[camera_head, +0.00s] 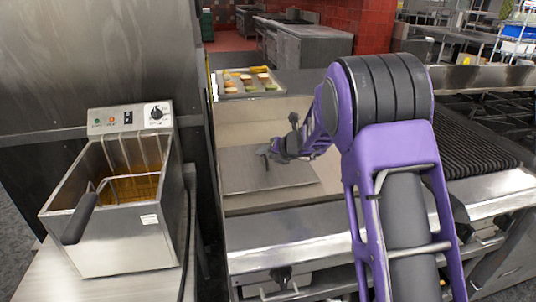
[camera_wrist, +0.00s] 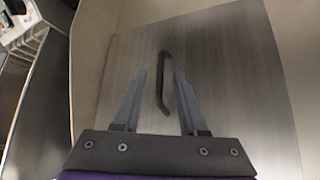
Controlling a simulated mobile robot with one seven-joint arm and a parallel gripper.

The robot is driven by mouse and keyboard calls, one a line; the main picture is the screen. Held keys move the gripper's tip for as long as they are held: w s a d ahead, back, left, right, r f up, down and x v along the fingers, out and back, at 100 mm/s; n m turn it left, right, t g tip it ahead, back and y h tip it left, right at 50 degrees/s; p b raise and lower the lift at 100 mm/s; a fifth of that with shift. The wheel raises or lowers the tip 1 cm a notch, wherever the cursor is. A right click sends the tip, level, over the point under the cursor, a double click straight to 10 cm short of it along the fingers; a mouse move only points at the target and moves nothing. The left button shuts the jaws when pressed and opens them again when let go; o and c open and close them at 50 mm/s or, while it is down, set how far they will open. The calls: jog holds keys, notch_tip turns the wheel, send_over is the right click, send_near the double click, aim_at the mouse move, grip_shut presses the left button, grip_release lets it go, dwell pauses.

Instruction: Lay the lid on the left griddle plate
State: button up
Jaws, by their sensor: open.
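The lid (camera_head: 290,176) is a flat grey metal sheet lying on the pale left griddle plate (camera_head: 300,109), over its left part. It fills much of the wrist view (camera_wrist: 235,75). Its dark bar handle (camera_wrist: 163,85) stands on the sheet and shows between my two fingers in that view. My gripper (camera_head: 270,150) is low over the lid in the head view; in the wrist view its open fingers (camera_wrist: 160,76) point along the sheet, one on each side of the handle, with gaps visible. My gripper hides part of the handle in the head view.
A fryer (camera_head: 115,215) with a basket stands to the left. A tray of food (camera_head: 247,81) lies behind the griddle. A ribbed dark grill (camera_head: 475,150) is at the right. The griddle plate is bare in front of and behind the lid.

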jog(key=p+v, duration=0.1)
jog(key=v, duration=1.1)
jog(key=shift+p, duration=0.35)
jog(key=shift+r, duration=0.1)
jog(key=shift+d+r, duration=0.1)
